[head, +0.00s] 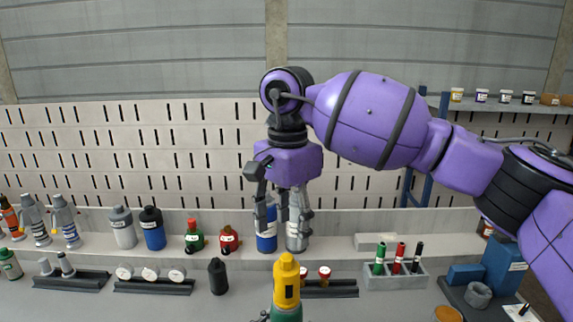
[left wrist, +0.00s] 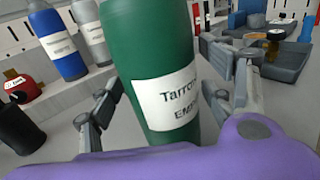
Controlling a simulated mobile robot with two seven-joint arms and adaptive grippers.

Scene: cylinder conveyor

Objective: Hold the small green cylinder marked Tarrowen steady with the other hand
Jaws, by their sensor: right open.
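The green cylinder with a white label starting "Tarrow" (left wrist: 150,45) fills the middle of the left wrist view. A green body with a yellow top (head: 286,285) stands at the bottom middle of the head view and looks like the same thing. My left gripper (left wrist: 165,98) has one finger on each side of the cylinder; whether both fingers touch it is not clear. My right gripper (head: 281,222) points down, open, in front of a blue bottle (head: 266,241) and a grey bottle (head: 297,241), behind the yellow top and apart from it.
A black bottle (head: 218,277) stands left of the yellow top. Low dark racks (head: 152,287) lie on the bench. A grey holder with coloured markers (head: 394,276) and blue boxes (head: 503,263) are on the right. Several bottles line the back ledge.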

